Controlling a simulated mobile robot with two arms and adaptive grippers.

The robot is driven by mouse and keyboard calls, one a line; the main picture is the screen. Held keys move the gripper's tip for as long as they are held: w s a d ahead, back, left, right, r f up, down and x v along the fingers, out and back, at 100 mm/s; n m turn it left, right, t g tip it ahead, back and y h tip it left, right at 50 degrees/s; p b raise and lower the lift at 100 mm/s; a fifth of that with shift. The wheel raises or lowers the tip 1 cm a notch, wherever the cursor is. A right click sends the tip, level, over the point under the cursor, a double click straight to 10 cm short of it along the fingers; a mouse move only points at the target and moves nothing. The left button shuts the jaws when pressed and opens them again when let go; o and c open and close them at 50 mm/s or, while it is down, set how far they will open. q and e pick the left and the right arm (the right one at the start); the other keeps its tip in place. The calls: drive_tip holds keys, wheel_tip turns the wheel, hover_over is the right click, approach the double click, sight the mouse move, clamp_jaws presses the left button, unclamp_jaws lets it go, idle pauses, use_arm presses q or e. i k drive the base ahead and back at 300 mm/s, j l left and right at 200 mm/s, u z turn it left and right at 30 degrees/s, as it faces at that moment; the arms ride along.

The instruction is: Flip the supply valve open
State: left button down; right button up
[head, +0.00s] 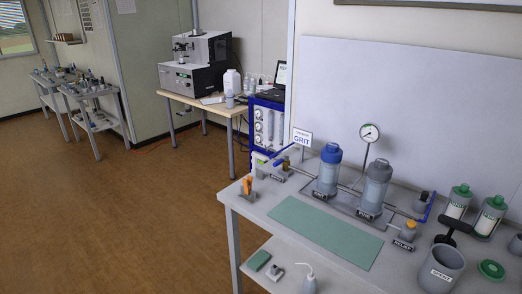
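At the left end of the grey bench a small brass-coloured valve (286,168) sits in the pipe line, with a small label (277,178) in front of it that is too small to read for certain. It looks like the supply valve. A blue lever or bar (288,156) slants up to the right over it. I cannot tell from this view whether the valve is open or closed. Neither of my grippers is in view.
On the bench stand blue-capped (327,172) and grey-capped (374,190) filter housings, a gauge (369,133), a RELIEF valve (408,231), an orange-handled item (247,186) and a SPENT container (441,270). A green mat (325,232) lies clear in front. Brown floor (150,215) is open to the left.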

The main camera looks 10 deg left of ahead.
sight(276, 164)
drive_tip(key=i+j, duration=0.35)
drive_tip(key=j, duration=0.2)
drive_tip(key=i+j+z, duration=0.1)
drive_tip(key=z, duration=0.25)
drive_tip(key=i+j+z, duration=0.1)
drive_tip(key=j+z, duration=0.2)
drive_tip(key=i+j+z, duration=0.1)
drive_tip(key=j, duration=0.55)
drive_tip(key=i+j+z, duration=0.15)
drive_tip(key=j, duration=0.45)
drive_tip(key=i+j+z, duration=0.1)
drive_tip(key=j, duration=0.6)
drive_tip(key=i+j+z, duration=0.15)
drive_tip(key=j, duration=0.5)
drive_tip(key=i+j, duration=0.1)
drive_tip(key=j, duration=0.5)
drive_tip(key=i+j, duration=0.1)
drive_tip(key=j, duration=0.45)
drive_tip(key=i+j, duration=0.1)
drive_tip(key=j, duration=0.5)
